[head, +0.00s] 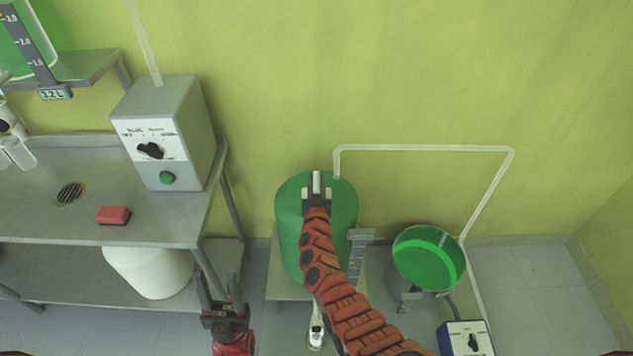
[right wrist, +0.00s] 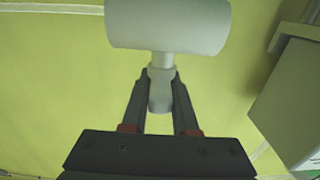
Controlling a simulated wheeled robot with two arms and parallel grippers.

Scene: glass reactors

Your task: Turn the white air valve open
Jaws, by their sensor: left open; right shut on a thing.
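The white air valve shows large in the right wrist view as a pale cylinder (right wrist: 168,26) with a narrow stem and a small rounded handle (right wrist: 159,95) below it. My right gripper (right wrist: 160,92) is shut on that handle, one finger on each side. In the head view my right gripper (head: 317,186) is over the top of the green tank (head: 288,215), and the valve is mostly hidden by its fingers. I cannot tell how far the handle is turned. My left gripper (head: 221,290) is open and empty, low beside the metal table.
The metal table (head: 50,220) at left holds a grey control box (head: 185,130) and a red block (head: 114,215). A white pipe (head: 425,148) runs along the wall behind the tank. A green-filled round vessel (head: 428,262) and a blue-white box (head: 466,340) stand at right.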

